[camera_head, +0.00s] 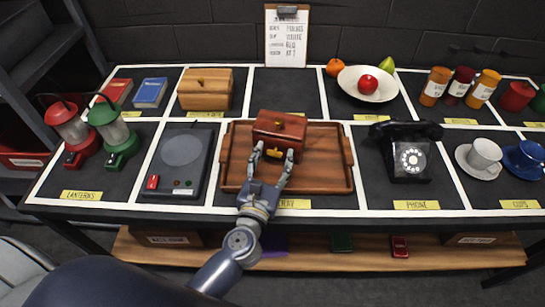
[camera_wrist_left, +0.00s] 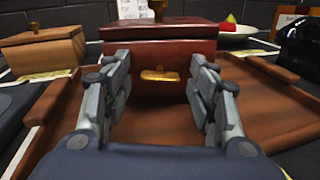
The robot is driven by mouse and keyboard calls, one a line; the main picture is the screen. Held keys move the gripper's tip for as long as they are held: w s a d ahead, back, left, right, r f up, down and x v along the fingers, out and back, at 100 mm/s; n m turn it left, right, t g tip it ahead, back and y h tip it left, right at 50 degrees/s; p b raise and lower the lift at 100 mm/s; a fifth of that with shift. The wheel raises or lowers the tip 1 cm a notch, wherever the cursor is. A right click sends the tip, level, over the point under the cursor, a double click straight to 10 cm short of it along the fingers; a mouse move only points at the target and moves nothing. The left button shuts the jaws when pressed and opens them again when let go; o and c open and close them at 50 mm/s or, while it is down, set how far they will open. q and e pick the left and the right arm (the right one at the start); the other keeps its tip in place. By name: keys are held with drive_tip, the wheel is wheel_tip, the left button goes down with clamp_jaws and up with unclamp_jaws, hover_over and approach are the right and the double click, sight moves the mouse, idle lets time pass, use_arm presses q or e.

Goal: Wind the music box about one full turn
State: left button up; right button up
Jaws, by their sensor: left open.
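A red-brown wooden box (camera_head: 279,130) stands on a wooden tray (camera_head: 325,170) in the middle of the table. It has a small brass knob on its lid and a brass key (camera_wrist_left: 159,75) on its front face. My left gripper (camera_head: 273,152) is in front of the box, with its fingers open. In the left wrist view the open fingers (camera_wrist_left: 160,92) stand on either side of the key, apart from it. The right gripper does not show.
A lighter wooden box (camera_head: 205,89) stands behind left, and a grey device (camera_head: 182,155) with a red switch lies left of the tray. A black telephone (camera_head: 408,152) is to the right. Lanterns (camera_head: 112,130) stand far left. The tray has raised sides and bare room around the box.

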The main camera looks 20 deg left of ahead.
use_arm(q)
drive_tip(key=shift+s, duration=0.1)
drive_tip(key=s, duration=1.2)
drive_tip(key=shift+d, duration=0.3)
drive_tip(key=shift+w, duration=0.1)
